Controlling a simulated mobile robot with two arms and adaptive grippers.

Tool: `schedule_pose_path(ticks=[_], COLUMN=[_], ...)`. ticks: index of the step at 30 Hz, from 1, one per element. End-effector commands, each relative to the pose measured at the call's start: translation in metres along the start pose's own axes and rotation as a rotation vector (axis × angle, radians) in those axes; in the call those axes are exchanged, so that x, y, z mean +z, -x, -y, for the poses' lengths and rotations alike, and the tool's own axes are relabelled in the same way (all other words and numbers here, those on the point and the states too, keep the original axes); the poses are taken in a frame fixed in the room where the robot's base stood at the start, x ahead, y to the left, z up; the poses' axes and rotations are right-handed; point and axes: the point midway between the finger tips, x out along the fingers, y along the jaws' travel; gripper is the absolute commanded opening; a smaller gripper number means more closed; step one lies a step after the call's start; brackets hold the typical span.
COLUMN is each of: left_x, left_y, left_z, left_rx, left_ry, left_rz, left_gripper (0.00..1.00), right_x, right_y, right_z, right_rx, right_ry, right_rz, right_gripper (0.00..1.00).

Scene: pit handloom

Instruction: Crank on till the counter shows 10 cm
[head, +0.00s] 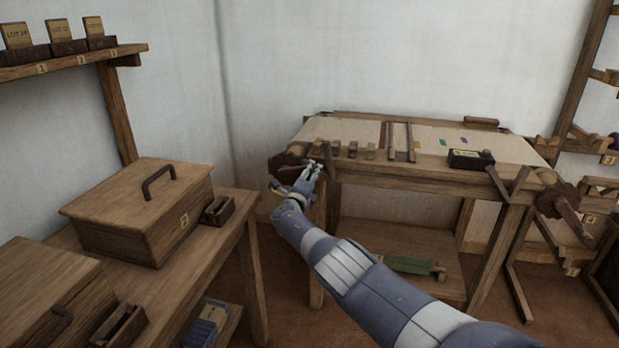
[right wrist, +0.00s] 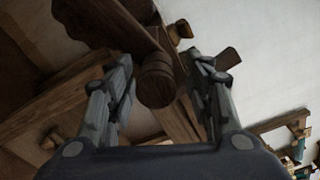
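The loom (head: 430,172) stands against the back wall with pale cloth stretched over its top. A dark box with a small light face (head: 470,159), possibly the counter, sits on its front right; its figures are too small to read. My right gripper (head: 312,172) is at the loom's left end, beside the dark wooden roller end (head: 287,160). In the right wrist view, a round wooden handle (right wrist: 157,82) lies between the two fingers, with narrow gaps seen on both sides. The gripper looks open around it. My left gripper is out of view.
A wooden bench with a lidded chest (head: 135,215) and a small open box (head: 218,210) stands at the left. Another crank-like handle (head: 574,216) juts from the loom's right end. A shelf rack (head: 590,150) stands at the far right.

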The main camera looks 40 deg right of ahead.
Motion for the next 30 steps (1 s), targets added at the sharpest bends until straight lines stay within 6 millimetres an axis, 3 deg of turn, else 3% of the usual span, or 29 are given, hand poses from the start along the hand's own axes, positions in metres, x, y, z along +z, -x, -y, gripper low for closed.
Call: schedule_pose_path(ticks=[11,30], left_x=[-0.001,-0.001], left_y=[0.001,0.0], left_z=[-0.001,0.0], left_rx=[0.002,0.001], left_ry=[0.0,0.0], left_rz=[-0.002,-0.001], left_gripper=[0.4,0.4], right_x=[0.002,0.001], right_y=[0.006,0.04], right_z=[-0.004,-0.002], right_rx=[0.002,0.0], right_ry=[-0.003,-0.001], right_rz=[0.003,0.003], right_gripper=[0.48,0.48])
